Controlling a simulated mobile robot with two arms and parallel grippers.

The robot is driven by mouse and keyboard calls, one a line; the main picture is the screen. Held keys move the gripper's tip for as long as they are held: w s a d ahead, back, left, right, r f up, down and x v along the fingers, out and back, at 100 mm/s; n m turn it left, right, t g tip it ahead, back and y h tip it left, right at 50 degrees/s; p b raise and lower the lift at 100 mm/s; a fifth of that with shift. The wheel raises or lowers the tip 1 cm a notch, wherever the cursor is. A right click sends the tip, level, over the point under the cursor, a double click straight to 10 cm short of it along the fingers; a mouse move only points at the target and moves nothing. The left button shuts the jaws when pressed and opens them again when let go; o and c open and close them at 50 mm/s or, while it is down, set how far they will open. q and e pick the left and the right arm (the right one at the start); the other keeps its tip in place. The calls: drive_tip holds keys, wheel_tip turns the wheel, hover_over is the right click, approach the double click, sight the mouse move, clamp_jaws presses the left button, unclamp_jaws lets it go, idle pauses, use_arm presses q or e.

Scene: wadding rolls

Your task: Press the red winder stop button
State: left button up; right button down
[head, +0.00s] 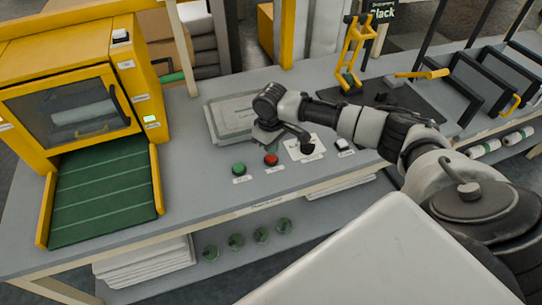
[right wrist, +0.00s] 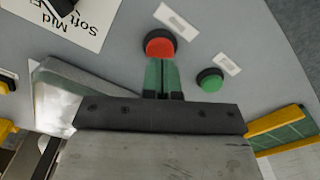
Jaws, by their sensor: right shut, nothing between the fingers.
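The red button (head: 271,159) sits on the grey bench top, to the right of a green button (head: 239,168). In the right wrist view, the red button (right wrist: 160,46) is just beyond the fingertips, and the green button (right wrist: 209,80) is off to the right. My right gripper (head: 271,150) is low over the bench right by the red button. Its green fingers (right wrist: 162,68) are together and empty, tips at the button's near edge in the picture. I cannot tell whether they touch it. My left gripper is not in view.
A grey tray (head: 214,121) lies behind the gripper. A yellow machine (head: 70,85) with a green belt (head: 100,190) stands left. The bench front is clear.

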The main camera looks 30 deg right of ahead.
sight(271, 157)
drive_tip(key=shift+f, duration=0.15)
drive_tip(key=shift+f, duration=1.35)
drive_tip(key=shift+r+p, duration=1.5)
drive_tip(key=shift+p, duration=0.15)
wheel_tip(271, 157, up, 6)
drive_tip(key=p, duration=0.6)
